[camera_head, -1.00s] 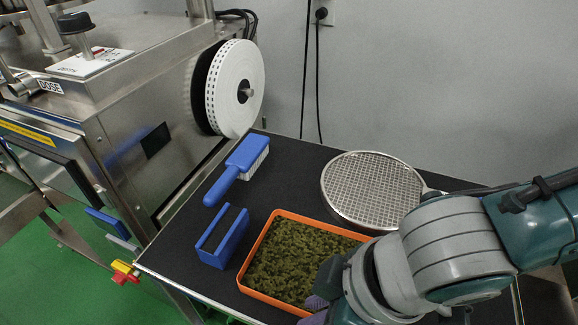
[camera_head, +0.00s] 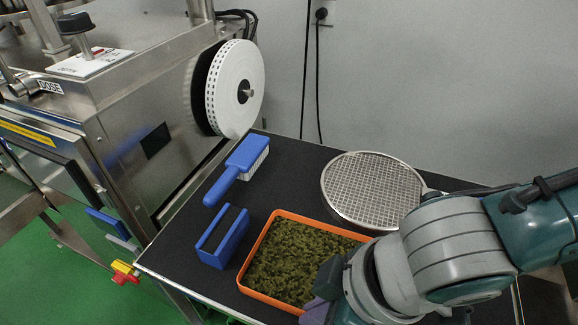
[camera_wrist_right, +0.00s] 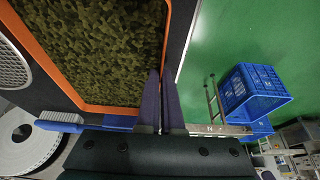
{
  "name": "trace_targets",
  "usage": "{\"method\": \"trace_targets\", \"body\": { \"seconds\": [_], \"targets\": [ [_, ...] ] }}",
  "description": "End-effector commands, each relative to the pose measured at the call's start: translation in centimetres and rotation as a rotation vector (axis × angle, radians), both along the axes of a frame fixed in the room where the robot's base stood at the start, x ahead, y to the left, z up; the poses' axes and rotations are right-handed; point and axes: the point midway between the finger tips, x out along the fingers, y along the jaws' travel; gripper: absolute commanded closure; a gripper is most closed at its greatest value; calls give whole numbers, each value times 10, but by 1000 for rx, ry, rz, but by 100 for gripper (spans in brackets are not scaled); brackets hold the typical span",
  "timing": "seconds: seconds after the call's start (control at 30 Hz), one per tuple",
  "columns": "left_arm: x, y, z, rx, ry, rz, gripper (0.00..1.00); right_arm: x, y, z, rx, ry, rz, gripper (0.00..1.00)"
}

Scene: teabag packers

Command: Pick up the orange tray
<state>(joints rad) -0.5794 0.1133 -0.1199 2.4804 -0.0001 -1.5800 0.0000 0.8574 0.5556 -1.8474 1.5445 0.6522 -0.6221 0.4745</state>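The orange tray (camera_head: 262,240) lies on the black tabletop, filled with dark green tea leaves (camera_head: 300,262). Its near right corner is hidden by my right arm. My right gripper (camera_head: 318,298) is at the tray's near edge, its purple fingers partly hidden by the wrist. In the right wrist view, the two fingers (camera_wrist_right: 161,78) are close together on either side of the orange rim (camera_wrist_right: 178,40), with only a narrow gap between them. The tray appears to rest flat on the table. My left gripper is not in view.
A blue open-topped holder (camera_head: 222,240) stands just left of the tray. A blue-handled brush (camera_head: 238,170) lies behind it, and a round mesh sieve (camera_head: 372,188) lies behind the tray. A steel machine (camera_head: 110,130) stands at left. Blue crates (camera_wrist_right: 252,90) are on the green floor.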

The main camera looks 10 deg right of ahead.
Motion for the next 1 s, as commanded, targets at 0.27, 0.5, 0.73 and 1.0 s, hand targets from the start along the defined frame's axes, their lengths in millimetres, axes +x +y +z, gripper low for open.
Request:
{"method": "trace_targets", "body": {
  "seconds": [0.27, 0.5, 0.73, 1.0],
  "targets": [
    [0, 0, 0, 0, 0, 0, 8, 0, 0, 0, 0, 0, 0, 100],
    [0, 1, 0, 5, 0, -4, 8, 0, 0, 0, 1, -1, 0, 100],
    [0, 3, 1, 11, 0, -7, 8, 0, 0, 3, 1, -1, 0, 100],
    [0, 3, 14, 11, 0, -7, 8, 1, 1, 43, 4, -3, 1, 100]
  ]
}}
